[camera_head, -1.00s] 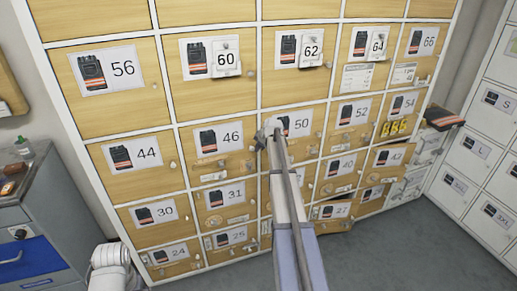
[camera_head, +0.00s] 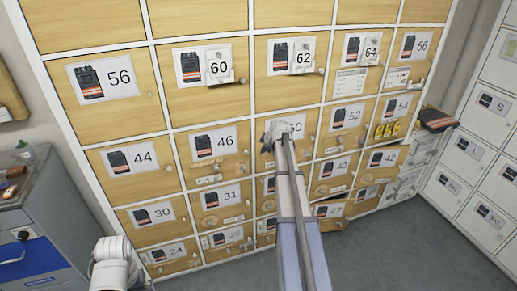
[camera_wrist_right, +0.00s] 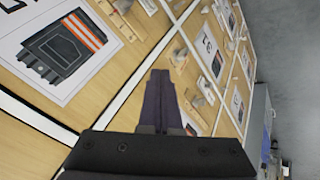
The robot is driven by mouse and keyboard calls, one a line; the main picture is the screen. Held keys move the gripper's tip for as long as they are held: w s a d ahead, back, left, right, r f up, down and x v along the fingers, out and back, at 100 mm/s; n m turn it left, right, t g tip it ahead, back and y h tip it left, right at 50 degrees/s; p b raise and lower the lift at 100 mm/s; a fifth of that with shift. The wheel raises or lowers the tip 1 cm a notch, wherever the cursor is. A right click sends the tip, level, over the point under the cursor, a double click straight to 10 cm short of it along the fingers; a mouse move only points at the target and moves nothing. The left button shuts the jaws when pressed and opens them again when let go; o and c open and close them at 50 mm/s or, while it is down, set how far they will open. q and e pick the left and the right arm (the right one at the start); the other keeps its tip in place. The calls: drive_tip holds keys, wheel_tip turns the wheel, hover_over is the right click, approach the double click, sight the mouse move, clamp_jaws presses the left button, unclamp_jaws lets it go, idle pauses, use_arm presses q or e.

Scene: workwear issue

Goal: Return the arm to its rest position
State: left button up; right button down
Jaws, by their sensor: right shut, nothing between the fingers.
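My right arm reaches up from the bottom of the head view toward the wooden locker wall (camera_head: 205,100). My right gripper (camera_head: 272,135) is at its far end and covers part of the label on locker 50 (camera_head: 297,128). In the right wrist view the dark fingers (camera_wrist_right: 160,100) are together with nothing between them, in front of the locker doors. I cannot tell how far the fingertips are from the doors. My left gripper is not in view; a white part of my own body shows at the lower left.
Grey lockers with size labels (camera_head: 492,103) stand at the right. A dark item with an orange stripe (camera_head: 436,119) sticks out by locker 54. Locker 27's door (camera_head: 330,211) looks ajar. A grey cabinet with a blue drawer (camera_head: 38,262) is at left. Grey floor (camera_head: 390,260) is clear at lower right.

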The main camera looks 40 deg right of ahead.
use_arm(q)
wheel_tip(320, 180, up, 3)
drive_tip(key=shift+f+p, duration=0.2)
drive_tip(key=shift+p, duration=0.55)
use_arm(e)
drive_tip(key=s+r, duration=0.1)
drive_tip(key=r, duration=0.1)
drive_tip(key=shift+s+d+r, duration=0.35)
drive_tip(key=shift+d, duration=0.05)
drive_tip(key=s+a+f+g+y, duration=0.1)
drive_tip(key=s+a+f+g, duration=0.15)
drive_tip(key=a, duration=1.35)
drive_tip(key=s+a+f+g+y, duration=0.1)
drive_tip(key=s+a, duration=0.2)
drive_tip(key=a, duration=1.2)
drive_tip(key=s+a+m+g+h, duration=0.1)
drive_tip(key=s+a+g, duration=0.3)
drive_tip(key=s+a, duration=1.7)
drive_tip(key=shift+s+a+f+m+h, duration=0.25)
drive_tip(key=shift+s+f+m+h, duration=0.15)
drive_tip(key=shift+s+m, duration=0.45)
